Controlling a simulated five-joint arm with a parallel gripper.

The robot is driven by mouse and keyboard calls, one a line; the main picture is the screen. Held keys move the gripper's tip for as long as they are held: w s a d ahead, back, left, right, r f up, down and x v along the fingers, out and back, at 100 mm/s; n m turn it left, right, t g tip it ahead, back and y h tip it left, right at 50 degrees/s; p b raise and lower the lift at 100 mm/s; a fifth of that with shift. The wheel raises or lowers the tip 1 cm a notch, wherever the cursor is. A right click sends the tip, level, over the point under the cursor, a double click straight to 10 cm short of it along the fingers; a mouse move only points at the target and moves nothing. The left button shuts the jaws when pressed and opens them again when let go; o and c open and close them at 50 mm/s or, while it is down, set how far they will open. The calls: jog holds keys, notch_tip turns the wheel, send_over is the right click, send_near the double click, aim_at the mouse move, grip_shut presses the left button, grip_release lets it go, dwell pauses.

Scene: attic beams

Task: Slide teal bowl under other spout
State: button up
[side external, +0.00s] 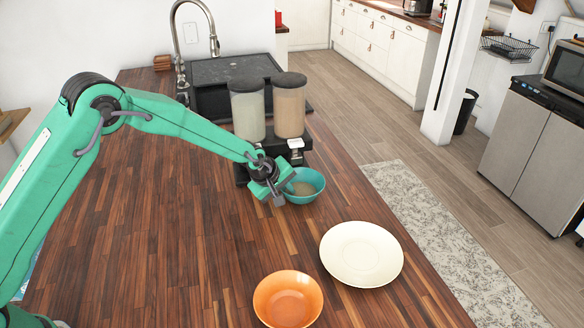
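The teal bowl (312,192) stands upright on the wooden counter, in front of the right part of a twin dispenser. A little pale beige stuff shows inside it. The dispenser has two clear canisters with dark lids: the left one (247,112) holds pale contents, and the right one (289,108) holds tan contents. Its black base (296,150) is partly hidden by my arm, and I cannot make out the spouts clearly. My gripper (281,193) is at the bowl's left rim and overlaps it in the picture. I cannot tell whether its fingers touch or pinch the rim.
A cream plate (362,254) and an orange bowl (288,300) sit on the counter (170,235) nearer the camera. A black sink (215,100) with a tall tap (178,45) is behind the dispenser. The counter's right edge runs close to the teal bowl and plate. The counter left of the dispenser is clear.

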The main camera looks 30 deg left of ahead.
jog(key=shift+s+a, duration=0.1)
jog(key=shift+s, duration=0.1)
jog(key=d+v, duration=0.1)
jog(key=v, duration=0.6)
jog(key=shift+a+r, duration=0.35)
jog(key=shift+a, duration=0.05)
jog(key=s+a+r+m, duration=0.3)
jog(key=s+a+r, duration=0.1)
jog(key=s+r, duration=0.4)
jog(key=s+a+r+m, duration=0.3)
jog(key=s+a+r, duration=0.1)
jog(key=s+r, duration=0.3)
jog(key=s+a+r+m, duration=0.1)
jog(key=s+a+m, duration=0.1)
jog(key=s, duration=0.8)
jog(key=s+a+r+m+y, duration=0.1)
jog(key=s+a+m, duration=0.2)
jog(key=s, duration=0.7)
jog(key=shift+s+a+m, duration=0.25)
jog(key=shift+s+m, duration=0.05)
jog(key=shift+m, duration=0.4)
